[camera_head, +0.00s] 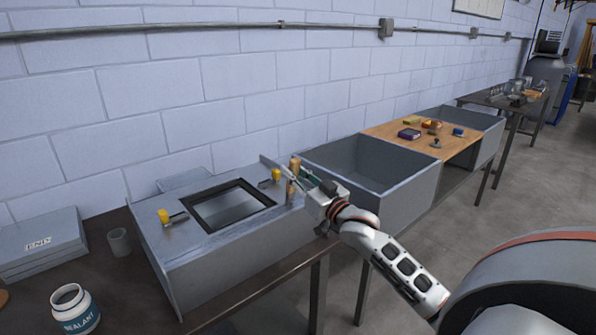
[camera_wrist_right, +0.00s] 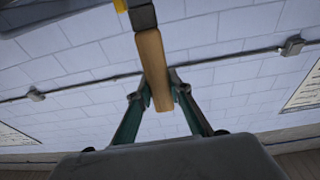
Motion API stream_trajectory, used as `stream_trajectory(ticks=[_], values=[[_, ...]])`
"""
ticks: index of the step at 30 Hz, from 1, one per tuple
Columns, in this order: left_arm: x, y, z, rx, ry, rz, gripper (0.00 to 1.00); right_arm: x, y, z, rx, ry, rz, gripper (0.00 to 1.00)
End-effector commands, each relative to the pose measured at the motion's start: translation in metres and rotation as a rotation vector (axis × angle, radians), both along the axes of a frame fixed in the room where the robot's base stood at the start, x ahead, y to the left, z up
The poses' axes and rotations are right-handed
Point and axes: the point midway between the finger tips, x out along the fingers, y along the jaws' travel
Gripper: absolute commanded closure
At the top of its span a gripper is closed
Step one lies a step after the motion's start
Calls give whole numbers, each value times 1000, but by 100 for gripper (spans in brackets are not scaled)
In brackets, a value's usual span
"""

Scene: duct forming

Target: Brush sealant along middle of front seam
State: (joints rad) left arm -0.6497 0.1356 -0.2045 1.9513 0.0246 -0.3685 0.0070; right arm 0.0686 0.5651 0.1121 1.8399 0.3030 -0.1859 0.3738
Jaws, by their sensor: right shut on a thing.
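My right gripper (camera_head: 305,178) is shut on the wooden handle of a brush (camera_wrist_right: 153,70). In the right wrist view the handle lies between the two green fingers, with a dark band and a bit of yellow at the top edge. In the head view the brush (camera_head: 295,164) stands roughly upright over the right end of a grey metal duct (camera_head: 235,264). Whether its tip touches the duct, I cannot tell. The duct's front top edge runs toward the right; no sealant can be made out on it. An open white sealant jar (camera_head: 75,311) stands at the lower left. My left gripper is not in view.
Yellow-handled clamps (camera_head: 164,216) (camera_head: 276,175) sit at both sides of the duct's dark-framed opening (camera_head: 229,205). A grey cup (camera_head: 119,241) and stacked grey boxes (camera_head: 40,245) are at left. An open grey bin (camera_head: 400,183) stands at right, beside a wooden board (camera_head: 440,148).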

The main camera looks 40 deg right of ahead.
Motion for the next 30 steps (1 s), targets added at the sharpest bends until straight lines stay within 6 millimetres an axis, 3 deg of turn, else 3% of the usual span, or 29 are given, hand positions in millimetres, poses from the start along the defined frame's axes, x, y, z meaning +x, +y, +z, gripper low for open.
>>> stream_trajectory(ticks=[17, 30], values=[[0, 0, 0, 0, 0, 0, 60, 0, 12, 0, 1, 1, 0, 100], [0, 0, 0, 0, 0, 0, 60, -1, 38, 0, 2, 1, 0, 100]])
